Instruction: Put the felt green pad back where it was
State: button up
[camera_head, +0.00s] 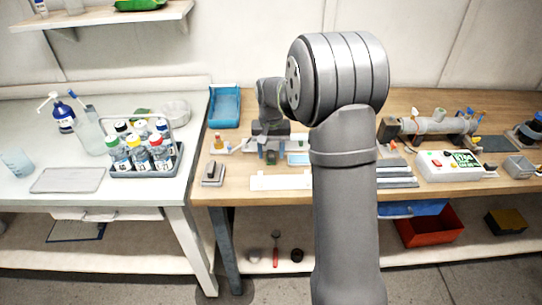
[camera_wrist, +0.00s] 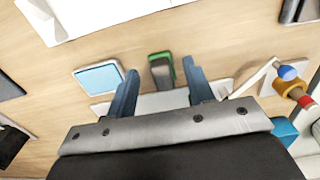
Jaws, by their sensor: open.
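The green pad (camera_wrist: 161,69), a small block with a green edge and a dark grey body, shows in the wrist view between my fingers. It also shows small in the head view (camera_head: 271,158), just below my gripper. My gripper (camera_wrist: 160,70) is open, with one blue finger on each side of the pad and gaps to both. In the head view my gripper (camera_head: 269,150) points down over the wooden bench. I cannot tell how far the fingertips are above the bench. A light blue pad in a white frame (camera_wrist: 98,77) lies to the left in the wrist view.
A white plate (camera_wrist: 150,104) lies partly behind my fingers. A small stand with an orange and blue piece (camera_wrist: 291,86) is to the right. In the head view a blue tray (camera_head: 225,107), a dark block (camera_head: 213,173) and a white control box (camera_head: 450,166) are on the wooden bench (camera_head: 233,180).

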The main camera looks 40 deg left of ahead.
aim_at(271, 156)
notch_tip(271, 156, up, 10)
dwell(0.3)
jog(key=shift+f, duration=0.1)
notch_tip(271, 156, down, 12)
jog(key=shift+r, duration=1.95)
jog(key=shift+f, duration=0.1)
